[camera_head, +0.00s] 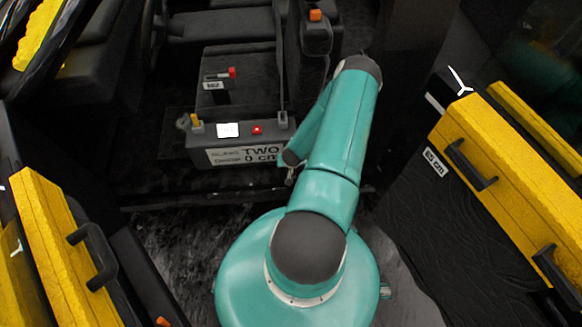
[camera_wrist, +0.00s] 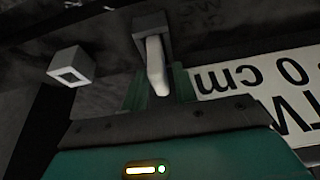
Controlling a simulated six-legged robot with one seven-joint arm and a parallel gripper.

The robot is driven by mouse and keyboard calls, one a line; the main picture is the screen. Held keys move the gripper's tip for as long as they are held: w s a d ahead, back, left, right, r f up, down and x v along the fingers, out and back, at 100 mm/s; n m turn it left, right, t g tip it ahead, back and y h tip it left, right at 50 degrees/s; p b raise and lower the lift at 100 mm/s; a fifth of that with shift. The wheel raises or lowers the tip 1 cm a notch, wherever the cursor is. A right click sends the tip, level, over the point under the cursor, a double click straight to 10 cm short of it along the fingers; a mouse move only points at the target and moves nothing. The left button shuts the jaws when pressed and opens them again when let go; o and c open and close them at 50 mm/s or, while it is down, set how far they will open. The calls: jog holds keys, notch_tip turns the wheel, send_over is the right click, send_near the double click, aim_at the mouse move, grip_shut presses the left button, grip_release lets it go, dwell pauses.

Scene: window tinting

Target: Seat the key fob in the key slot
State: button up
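In the wrist view, a dark block with a pale rounded rod (camera_wrist: 157,66) shows between the two teal fingers of my gripper (camera_wrist: 160,88). It may be the key fob, but I cannot be sure. The fingers flank the rod closely; whether they touch it is unclear. In the head view, my gripper (camera_head: 290,176) is low at the right end of the dark console box, mostly hidden by my arm.
The console box (camera_head: 205,141) carries a white label (camera_head: 243,155), a white square (camera_head: 227,130), a red button (camera_head: 257,130) and an orange-topped post (camera_head: 195,121). A red-ended lever (camera_head: 231,73) is behind. Yellow door panels (camera_head: 515,165) with black handles flank both sides.

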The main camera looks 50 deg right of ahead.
grip_shut()
jog(key=shift+d+r, duration=0.1)
jog(key=shift+r, duration=1.3)
jog(key=s+a+r, duration=0.2)
jog(key=s+r, duration=0.3)
jog(key=s, duration=0.1)
jog(key=s+a+r, duration=0.2)
jog(key=s+r, duration=0.3)
jog(key=s, duration=0.2)
jog(key=shift+s+a, duration=0.15)
jog(key=shift+a, duration=0.15)
jog(key=shift+r, duration=0.1)
